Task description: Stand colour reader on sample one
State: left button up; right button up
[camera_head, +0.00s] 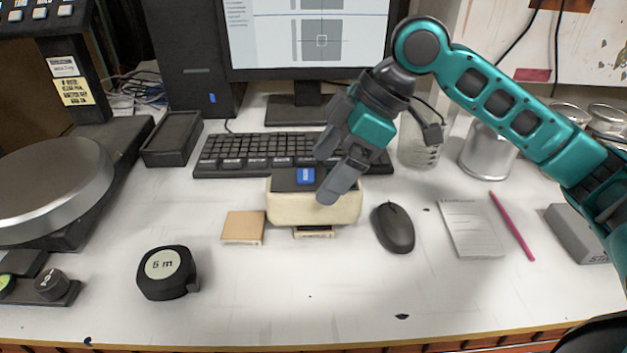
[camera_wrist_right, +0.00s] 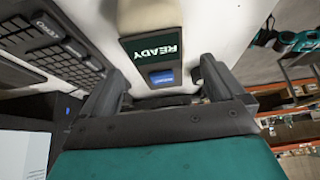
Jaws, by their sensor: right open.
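The colour reader (camera_head: 292,208) is a cream block with a dark top and a blue button, standing upright at the middle of the desk. In the right wrist view its dark READY screen (camera_wrist_right: 152,47) and blue button lie between my finger tips. A square tan sample (camera_head: 243,228) lies to its left. Another sample (camera_head: 314,232) shows only its front edge at the reader's base; whether the reader rests on it is unclear. I cannot tell which is sample one. My right gripper (camera_head: 326,177) is open over the reader, fingers on either side of its top. My left gripper is out of view.
A keyboard (camera_head: 255,150) lies close behind the reader, and a mouse (camera_head: 393,228) to its right. A tape measure (camera_head: 167,273) stands at front left. A notepad (camera_head: 470,228) and pink pencil (camera_head: 511,225) lie at right. The front middle of the desk is clear.

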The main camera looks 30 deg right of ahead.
jog(key=v, duration=0.5)
jog(key=shift+d+r+p, duration=0.15)
jog(key=shift+r+p, duration=0.15)
jog(key=shift+r, duration=0.1)
jog(key=shift+s+f, duration=0.1)
jog(key=shift+s, duration=0.05)
